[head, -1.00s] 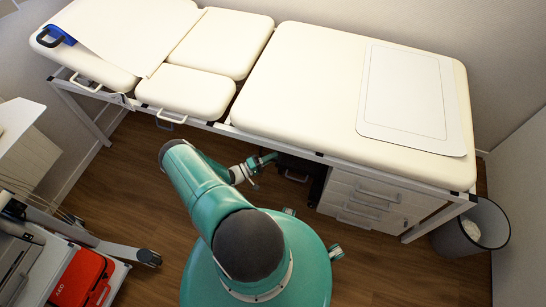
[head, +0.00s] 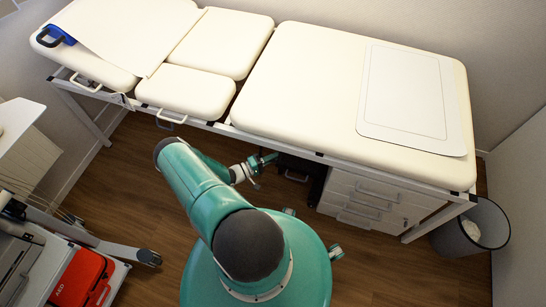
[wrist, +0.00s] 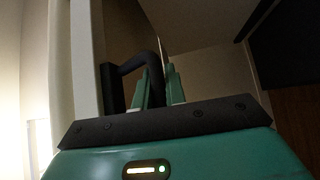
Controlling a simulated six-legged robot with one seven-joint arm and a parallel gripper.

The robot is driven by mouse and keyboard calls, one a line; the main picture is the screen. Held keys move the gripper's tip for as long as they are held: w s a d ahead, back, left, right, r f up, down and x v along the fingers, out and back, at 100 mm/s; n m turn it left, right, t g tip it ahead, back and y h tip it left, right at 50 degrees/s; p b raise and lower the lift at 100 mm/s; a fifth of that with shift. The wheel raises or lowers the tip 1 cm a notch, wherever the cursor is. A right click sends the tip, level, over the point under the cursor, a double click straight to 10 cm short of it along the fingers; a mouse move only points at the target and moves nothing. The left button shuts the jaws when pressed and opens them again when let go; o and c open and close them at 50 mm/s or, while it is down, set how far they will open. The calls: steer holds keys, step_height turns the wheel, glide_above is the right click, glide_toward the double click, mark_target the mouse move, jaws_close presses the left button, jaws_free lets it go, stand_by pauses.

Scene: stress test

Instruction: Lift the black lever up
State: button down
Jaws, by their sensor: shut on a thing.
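The black lever (wrist: 128,66) shows in the wrist view as a bent bar standing out from a black mount beside a white post (wrist: 84,65). My gripper (wrist: 158,88) has its teal fingers shut on the lever's bar, where it bends down between them. In the head view my gripper (head: 268,158) is small, at the front edge of the exam bed (head: 300,85), close to its frame. The lever cannot be made out in that view.
White drawers (head: 370,200) stand under the bed, right of my gripper. A waste bin (head: 470,232) stands at the far right. A red AED bag (head: 82,280) lies on a cart at lower left. The wooden floor (head: 130,205) around my base is partly clear.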

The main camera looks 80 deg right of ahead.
mark_target(277, 161)
steer(key=shift+w+a+r+n+t+y, duration=0.1)
steer(key=shift+a+r+n+t+y, duration=0.45)
steer(key=shift+n+y, duration=0.35)
steer(key=shift+w+a+r+n+t+y, duration=0.1)
steer(key=shift+a+r+n+t+y, duration=0.2)
steer(key=shift+a+n+t+y, duration=0.5)
steer(key=shift+a+r+n+t+y, duration=0.35)
steer(key=shift+r+n+t+y, duration=0.15)
steer(key=shift+n+y, duration=0.5)
steer(key=c, duration=1.7)
jaws_free()
steer(key=v, duration=1.3)
steer(key=shift+w+a+r, duration=0.2)
steer(key=shift+w+a, duration=0.05)
steer(key=shift+w, duration=0.05)
